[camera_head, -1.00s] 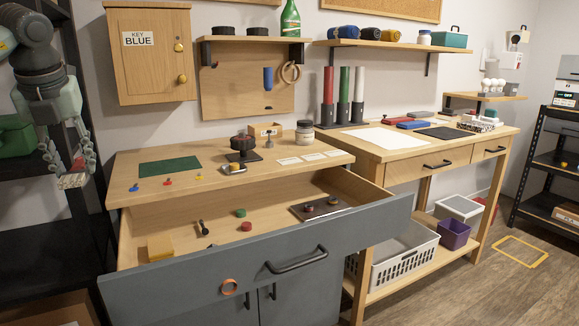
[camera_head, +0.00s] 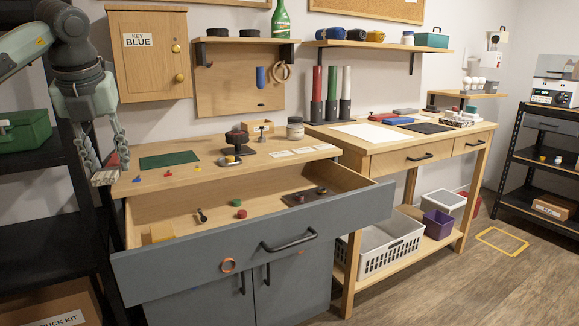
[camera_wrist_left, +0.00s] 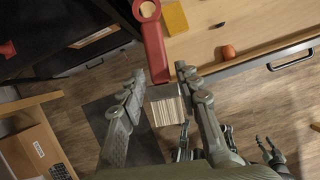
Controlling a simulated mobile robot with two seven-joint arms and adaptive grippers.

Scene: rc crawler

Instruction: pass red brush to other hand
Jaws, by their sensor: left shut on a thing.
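My left gripper (camera_head: 105,162) is shut on the red brush, whose pale bristle block (camera_head: 104,177) shows below the fingertips in the head view, in front of the bench's left end. In the left wrist view the brush's red handle (camera_wrist_left: 154,45) points up between the fingers of my left gripper (camera_wrist_left: 157,80), with the bristles (camera_wrist_left: 167,105) below.
A wooden bench (camera_head: 215,172) has an open drawer (camera_head: 270,235) holding a yellow block (camera_head: 162,232) and small parts. A black shelf with a green case (camera_head: 25,131) stands at the left. A second bench (camera_head: 400,150) stands to the right.

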